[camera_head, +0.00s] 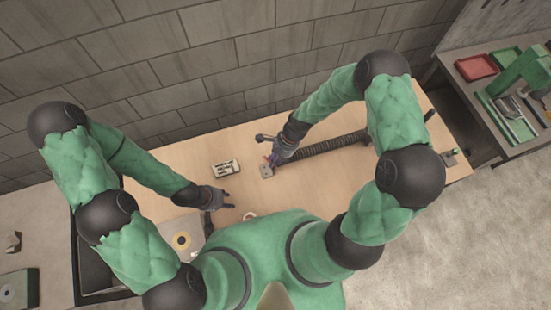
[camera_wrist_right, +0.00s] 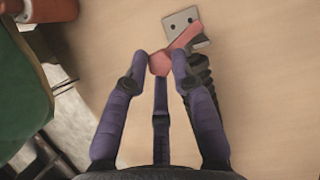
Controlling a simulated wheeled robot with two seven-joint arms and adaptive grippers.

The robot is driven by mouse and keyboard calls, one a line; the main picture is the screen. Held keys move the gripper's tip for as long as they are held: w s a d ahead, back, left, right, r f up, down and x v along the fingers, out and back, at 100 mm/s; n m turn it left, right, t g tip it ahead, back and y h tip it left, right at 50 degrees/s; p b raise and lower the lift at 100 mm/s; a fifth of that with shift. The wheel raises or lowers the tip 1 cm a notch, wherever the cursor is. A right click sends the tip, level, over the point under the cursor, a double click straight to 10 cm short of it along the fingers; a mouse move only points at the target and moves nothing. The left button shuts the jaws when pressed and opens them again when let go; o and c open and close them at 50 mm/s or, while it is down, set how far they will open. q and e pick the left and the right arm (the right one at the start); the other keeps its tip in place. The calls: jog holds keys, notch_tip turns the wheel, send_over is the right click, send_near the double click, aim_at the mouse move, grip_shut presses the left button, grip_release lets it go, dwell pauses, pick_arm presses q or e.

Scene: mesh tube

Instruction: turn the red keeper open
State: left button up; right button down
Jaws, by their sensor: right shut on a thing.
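The red keeper (camera_wrist_right: 184,38) is a pinkish-red lever beside a small pale metal plate with dark holes (camera_wrist_right: 180,18) in the right wrist view. My right gripper (camera_wrist_right: 160,62) is shut on its rounded near end, with fingers on both sides. In the head view my right gripper (camera_head: 273,157) is at the plate (camera_head: 266,171), and only a little red shows there. A dark ribbed hose (camera_head: 330,144) runs right from there, partly hidden by my right arm. My left gripper (camera_head: 231,200) looks open and empty above the table, left of the plate.
A small pale box with dark markings (camera_head: 226,168) lies left of the plate. A side bench with a red tray (camera_head: 476,67) stands at the right. A brick wall bounds the back.

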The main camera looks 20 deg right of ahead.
jog(key=n, duration=0.1)
jog(key=n+b, duration=0.1)
jog(key=n, duration=0.1)
jog(key=shift+w+f+g, duration=0.1)
jog(key=shift+w+g, duration=0.2)
jog(key=shift+g, duration=0.1)
jog(key=n+g+h+b, duration=0.1)
jog(key=n, duration=0.2)
jog(key=shift+w+a+n+b, duration=0.1)
jog(key=shift+n+b, duration=0.2)
jog(key=shift+b, duration=0.05)
pick_arm(q)
notch_tip(320, 180, down, 4)
jog(key=shift+f+b, duration=0.15)
jog(key=shift+b, duration=0.6)
pick_arm(e)
jog(key=n+g+h, duration=0.1)
jog(key=n, duration=0.2)
jog(key=shift+w+a, duration=0.1)
jog(key=shift+a, duration=0.05)
pick_arm(q)
jog(key=shift+f+b, duration=0.55)
pick_arm(e)
jog(key=shift+w+a+n+h, duration=0.1)
jog(key=shift+n+h, duration=0.6)
jog(key=shift+n, duration=1)
